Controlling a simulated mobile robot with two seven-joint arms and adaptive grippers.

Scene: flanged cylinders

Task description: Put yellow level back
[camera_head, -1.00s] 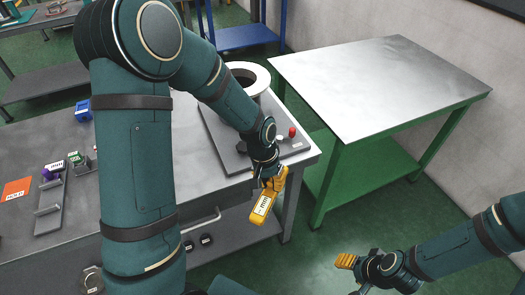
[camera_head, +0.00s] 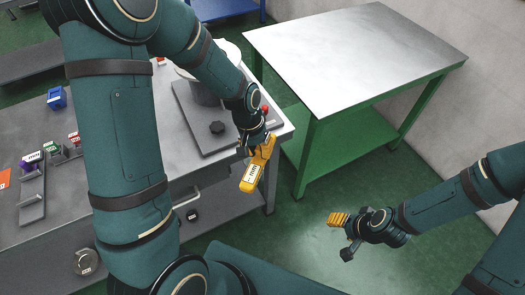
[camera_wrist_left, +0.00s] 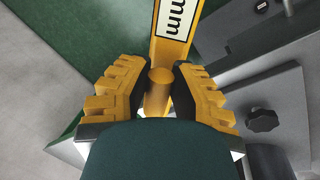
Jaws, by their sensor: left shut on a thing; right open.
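The yellow level (camera_head: 249,180) is a yellow bar with a white label. It hangs tilted from my left gripper (camera_head: 260,149), in front of the grey workbench's (camera_head: 218,172) right front corner. In the left wrist view the level (camera_wrist_left: 174,25) shows its "mm" label, and the left jaws (camera_wrist_left: 158,92) are shut on its rounded yellow end. Purple (camera_head: 32,164), green (camera_head: 52,148) and red (camera_head: 74,138) labelled pieces stand by small grey holders on the bench's left. My right gripper (camera_head: 339,220) is open and empty over the floor.
A blue box (camera_head: 57,97) stands at left. A bare metal-topped green table (camera_head: 350,55) stands at back right.

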